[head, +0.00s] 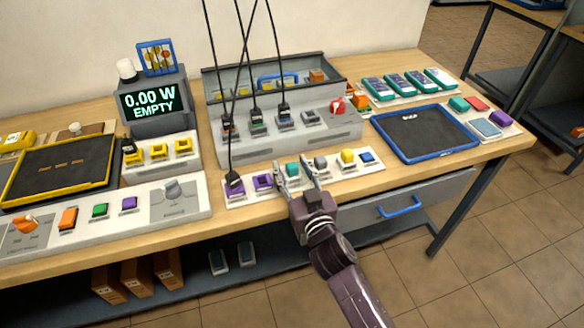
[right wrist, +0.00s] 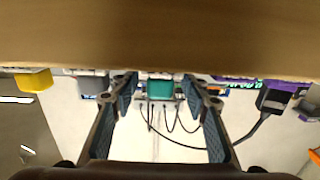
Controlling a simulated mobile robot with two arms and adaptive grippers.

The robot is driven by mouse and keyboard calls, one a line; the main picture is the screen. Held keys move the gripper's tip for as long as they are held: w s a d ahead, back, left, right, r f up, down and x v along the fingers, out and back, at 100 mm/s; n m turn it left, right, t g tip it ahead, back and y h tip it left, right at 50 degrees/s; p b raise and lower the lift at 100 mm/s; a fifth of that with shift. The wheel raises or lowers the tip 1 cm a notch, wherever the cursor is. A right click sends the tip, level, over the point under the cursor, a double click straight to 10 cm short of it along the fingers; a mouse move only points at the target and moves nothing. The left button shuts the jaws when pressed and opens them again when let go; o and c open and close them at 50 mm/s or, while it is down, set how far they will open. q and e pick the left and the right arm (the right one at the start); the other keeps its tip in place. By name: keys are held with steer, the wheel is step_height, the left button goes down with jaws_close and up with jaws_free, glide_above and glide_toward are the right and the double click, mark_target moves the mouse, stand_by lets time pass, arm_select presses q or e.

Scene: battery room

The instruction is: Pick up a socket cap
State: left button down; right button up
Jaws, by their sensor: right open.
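A row of coloured socket caps sits on a white strip (head: 235,201) at the bench's front edge: purple (head: 263,182), teal (head: 292,169), grey (head: 320,163), yellow (head: 348,157) and blue (head: 367,157). My right gripper (head: 294,168) is open, with its fingers on either side of the teal cap. In the right wrist view the teal cap (right wrist: 160,90) shows between the two spread fingertips (right wrist: 162,88); contact cannot be told. The yellow cap (right wrist: 35,80) shows at the left there. My left gripper is not in view.
A black plug (head: 234,185) with a hanging cable stands at the strip's left end. Behind is a grey socket box (head: 345,127) with more plugs and a red knob. A blue-rimmed tray (head: 425,151) lies to the right. A display (head: 150,103) reads 0.00 W EMPTY.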

steer(key=c, duration=1)
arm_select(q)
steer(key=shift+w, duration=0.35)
